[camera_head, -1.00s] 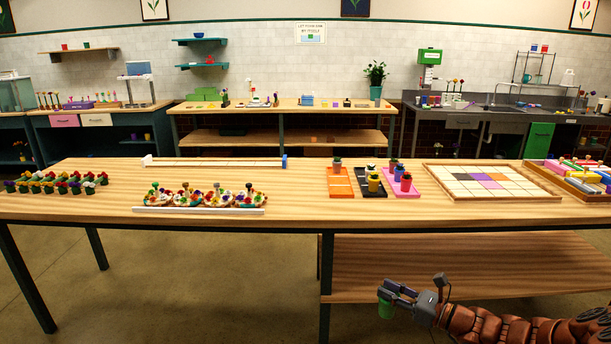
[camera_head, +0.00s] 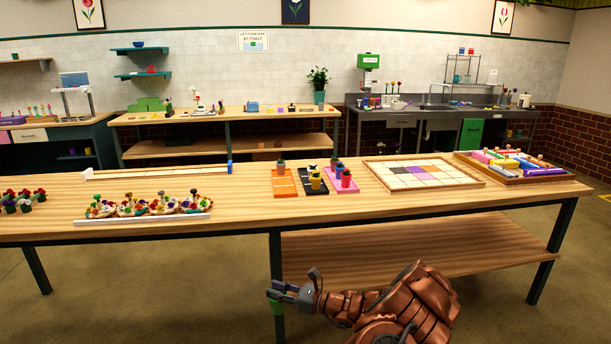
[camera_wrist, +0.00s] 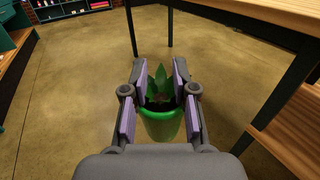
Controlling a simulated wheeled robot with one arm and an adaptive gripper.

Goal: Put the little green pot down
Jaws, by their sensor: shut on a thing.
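The little green pot (camera_wrist: 160,126) holds a leafy plant and sits between the two fingers of my gripper (camera_wrist: 160,88) in the wrist view. The fingers are shut on it, and the floor shows below it. In the head view my gripper (camera_head: 277,292) is in front of the long table, lower than its top. Only a small part of the green pot (camera_head: 277,308) shows there, close to a dark table leg.
The long wooden table (camera_head: 400,218) carries orange, black and pink mats with small pots, a tile grid (camera_head: 422,174), a tray of coloured blocks (camera_head: 520,167) and several small bouquets. A lower shelf (camera_head: 400,250) lies under it. The table's front right top is clear.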

